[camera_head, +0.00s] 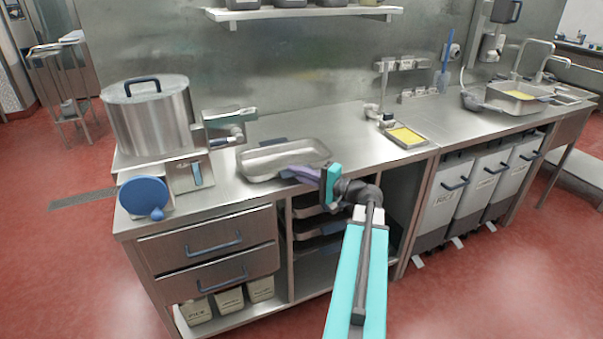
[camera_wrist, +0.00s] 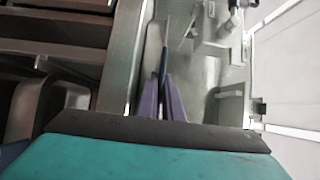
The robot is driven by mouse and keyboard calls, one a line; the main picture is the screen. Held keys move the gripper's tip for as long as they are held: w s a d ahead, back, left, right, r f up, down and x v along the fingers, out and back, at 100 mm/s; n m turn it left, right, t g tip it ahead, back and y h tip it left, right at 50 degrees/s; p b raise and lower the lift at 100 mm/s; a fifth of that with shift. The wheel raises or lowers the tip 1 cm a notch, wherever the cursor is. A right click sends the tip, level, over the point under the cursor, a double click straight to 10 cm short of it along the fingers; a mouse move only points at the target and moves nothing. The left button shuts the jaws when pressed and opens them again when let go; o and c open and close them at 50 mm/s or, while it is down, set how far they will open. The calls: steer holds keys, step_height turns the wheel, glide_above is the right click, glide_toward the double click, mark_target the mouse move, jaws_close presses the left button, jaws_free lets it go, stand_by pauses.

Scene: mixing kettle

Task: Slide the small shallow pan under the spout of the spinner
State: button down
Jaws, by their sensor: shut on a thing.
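The small shallow pan (camera_head: 283,158) is a rectangular metal tray lying on the steel counter. It sits to the right of the spinner (camera_head: 152,118), a large lidded steel pot on a base with a blue disc. The spinner's spout (camera_head: 228,127) juts right, to the left of and behind the pan. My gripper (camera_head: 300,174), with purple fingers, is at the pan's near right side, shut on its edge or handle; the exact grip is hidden. In the wrist view, my gripper's fingers (camera_wrist: 165,82) close together at a dark blue bar (camera_wrist: 165,62), probably a handle.
The counter (camera_head: 345,128) is clear behind and right of the pan. A small tray with yellow contents (camera_head: 405,137) stands further right. Drawers (camera_head: 215,250) and open shelves lie below the counter's front edge. A wall shelf (camera_head: 300,12) hangs above.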

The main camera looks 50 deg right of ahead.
mark_target(284, 175)
steer(key=shift+w+a+b, duration=0.15)
steer(key=shift+w+a, duration=0.1)
steer(key=shift+a, duration=0.45)
steer(key=shift+w+a+b, duration=0.15)
steer(key=shift+w+a, duration=0.15)
steer(key=shift+a, duration=0.4)
steer(key=shift+w+a+b, duration=0.15)
steer(key=shift+w+a, duration=0.1)
steer(key=shift+a, duration=0.45)
steer(key=shift+w+a, duration=0.1)
steer(key=shift+a, duration=0.05)
steer(key=c, duration=1.4)
jaws_free()
steer(key=shift+f, duration=0.1)
steer(key=shift+s+f, duration=0.1)
steer(key=shift+s, duration=0.15)
steer(key=shift+c, duration=0.4)
steer(key=shift+o, duration=0.6)
steer(key=shift+b+v, duration=0.85)
steer(key=shift+v, duration=2.3)
steer(key=shift+s, duration=0.15)
